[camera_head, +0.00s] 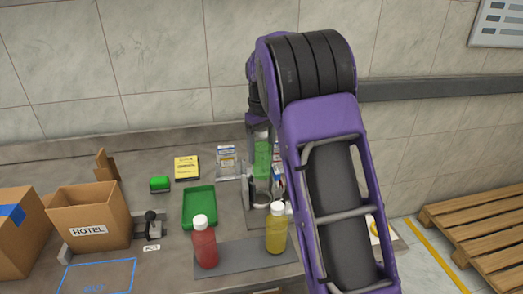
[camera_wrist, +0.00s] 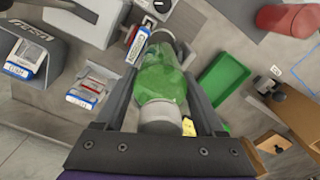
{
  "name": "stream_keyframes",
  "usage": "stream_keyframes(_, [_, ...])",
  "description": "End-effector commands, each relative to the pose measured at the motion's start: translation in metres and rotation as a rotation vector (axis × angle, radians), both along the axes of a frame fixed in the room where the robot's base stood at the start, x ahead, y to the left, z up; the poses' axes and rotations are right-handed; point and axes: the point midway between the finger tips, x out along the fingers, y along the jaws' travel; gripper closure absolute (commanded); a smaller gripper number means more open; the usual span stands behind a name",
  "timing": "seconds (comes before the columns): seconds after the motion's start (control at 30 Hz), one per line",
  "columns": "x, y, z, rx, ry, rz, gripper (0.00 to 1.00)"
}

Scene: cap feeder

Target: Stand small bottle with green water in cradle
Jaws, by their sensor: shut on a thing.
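The small bottle with green water (camera_head: 262,157) is between the fingers of my gripper (camera_head: 260,142), upright in the head view, above the grey bench. In the wrist view the bottle (camera_wrist: 160,78) has its white cap toward the camera, with my gripper's dark fingers (camera_wrist: 163,62) closed on both sides. A grey holder with a dark round opening, which looks like the cradle (camera_head: 259,198), stands just below the bottle in the head view. My arm hides part of it. I cannot tell whether the bottle's base touches it.
A red bottle (camera_head: 204,245) and a yellow bottle (camera_head: 276,232) stand at the front on a grey mat. A green tray (camera_head: 186,212) lies to the left. Small boxes (camera_head: 226,162) stand behind. Cardboard boxes (camera_head: 90,212) are at far left; a pallet (camera_head: 480,235) is at right.

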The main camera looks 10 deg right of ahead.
Motion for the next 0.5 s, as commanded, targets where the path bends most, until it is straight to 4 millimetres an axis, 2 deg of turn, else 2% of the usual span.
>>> stream_keyframes(0.5, [0.0001, 0.0000, -0.0026, 0.000, -0.001, 0.000, 1.00])
